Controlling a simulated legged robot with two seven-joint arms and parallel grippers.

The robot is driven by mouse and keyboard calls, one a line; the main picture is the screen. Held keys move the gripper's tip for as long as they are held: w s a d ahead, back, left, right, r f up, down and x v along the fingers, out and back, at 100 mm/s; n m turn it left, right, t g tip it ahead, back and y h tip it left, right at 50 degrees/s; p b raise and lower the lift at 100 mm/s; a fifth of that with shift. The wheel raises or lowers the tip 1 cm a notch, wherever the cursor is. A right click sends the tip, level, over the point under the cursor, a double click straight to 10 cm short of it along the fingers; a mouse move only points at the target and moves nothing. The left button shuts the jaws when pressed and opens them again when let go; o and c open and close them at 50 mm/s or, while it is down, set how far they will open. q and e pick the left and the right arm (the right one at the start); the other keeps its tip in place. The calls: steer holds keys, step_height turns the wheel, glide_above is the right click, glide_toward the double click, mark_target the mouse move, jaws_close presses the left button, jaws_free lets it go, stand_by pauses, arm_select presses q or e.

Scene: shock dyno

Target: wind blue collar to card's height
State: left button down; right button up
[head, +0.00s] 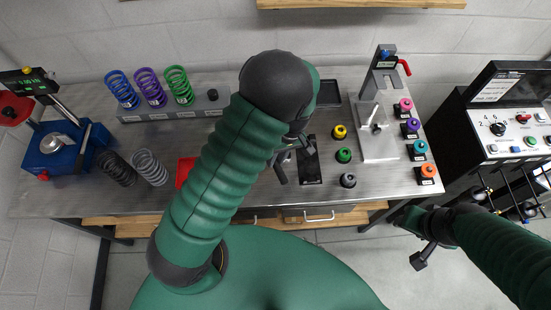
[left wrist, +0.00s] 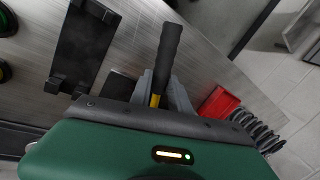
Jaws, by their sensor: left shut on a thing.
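My left gripper (left wrist: 163,98) is shut on a black-handled tool (left wrist: 168,55) with a yellow band near the jaws. In the head view this gripper (head: 287,160) is low over the middle of the bench, left of a black cradle (head: 310,168), mostly hidden by my arm. The cradle, with clips at its ends, also shows in the left wrist view (left wrist: 84,48) and looks empty. A blue ring-shaped part (head: 420,146) sits in a row at the bench's right, away from both grippers. My right gripper (head: 420,258) is beyond the bench's front edge; its jaws are unclear. No height card is readable.
Yellow (head: 339,131), green (head: 344,155) and grey (head: 348,180) round parts stand right of the cradle. A grey stand with a red lever (head: 404,67) is behind. A red tray (head: 185,171) and several springs (head: 150,165) are left. A control console (head: 515,135) stands right.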

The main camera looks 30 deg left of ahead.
arm_select(q)
steer(key=w+n, duration=0.1)
steer(key=w+d+n, duration=0.1)
steer(key=shift+w+r, duration=0.1)
steer(key=shift+w, duration=0.25)
steer(key=shift+w+d+n+h+p, duration=0.15)
steer(key=shift+w+n, duration=0.35)
steer(key=shift+w, duration=0.05)
steer(key=shift+w+d+n+h+p, duration=0.15)
steer(key=shift+w+n, duration=0.35)
steer(key=shift+w, duration=0.05)
